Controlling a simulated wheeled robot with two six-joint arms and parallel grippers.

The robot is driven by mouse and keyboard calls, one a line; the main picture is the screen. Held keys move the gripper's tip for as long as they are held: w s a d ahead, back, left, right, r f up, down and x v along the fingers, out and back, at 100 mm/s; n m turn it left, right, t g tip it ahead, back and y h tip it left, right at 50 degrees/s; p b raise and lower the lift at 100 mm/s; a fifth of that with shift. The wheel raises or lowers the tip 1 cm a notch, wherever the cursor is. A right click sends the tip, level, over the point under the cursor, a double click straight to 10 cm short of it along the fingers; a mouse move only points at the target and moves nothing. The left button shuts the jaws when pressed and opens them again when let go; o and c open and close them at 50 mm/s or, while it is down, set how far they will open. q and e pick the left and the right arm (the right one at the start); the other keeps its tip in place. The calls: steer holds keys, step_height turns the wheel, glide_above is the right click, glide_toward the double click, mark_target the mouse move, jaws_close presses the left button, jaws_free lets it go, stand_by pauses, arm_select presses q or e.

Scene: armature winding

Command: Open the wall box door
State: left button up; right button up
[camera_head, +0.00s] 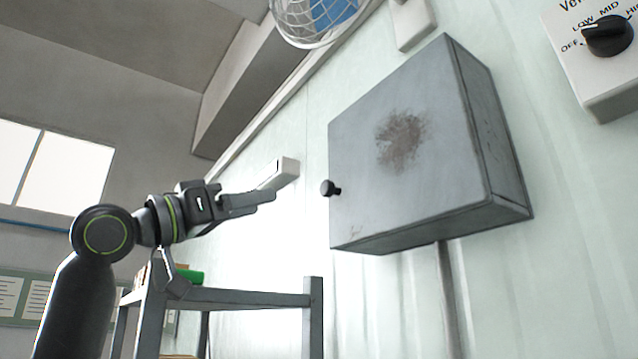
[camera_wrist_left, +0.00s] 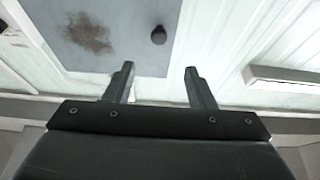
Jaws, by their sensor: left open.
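The grey wall box (camera_head: 420,150) hangs on the pale wall, its door shut, with a rusty patch on the front. A black round knob (camera_head: 330,188) sits at the door's left edge. My left gripper (camera_head: 272,194) is to the left of the knob, apart from it. In the left wrist view the gripper (camera_wrist_left: 158,82) is open with nothing between its fingers. There the knob (camera_wrist_left: 158,35) is beyond the fingertips, roughly between them, and the door (camera_wrist_left: 120,50) lies behind. My right gripper is not in view.
A white wall-mounted block (camera_head: 287,170) shows just behind my left gripper. A dial switch box (camera_head: 600,60) is at the upper right, and a wire-cage fan (camera_head: 312,20) is at the top. A metal shelf (camera_head: 240,298) stands below my left arm. A pipe (camera_head: 447,300) runs below the box.

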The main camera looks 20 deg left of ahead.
mark_target(324, 189)
arm_select(q)
steer(key=p+x, duration=0.7)
steer(key=x, duration=0.5)
steer(key=shift+w+d+r, duration=0.35)
steer(key=shift+w+d, duration=0.3)
steer(key=shift+w, duration=0.05)
jaws_close()
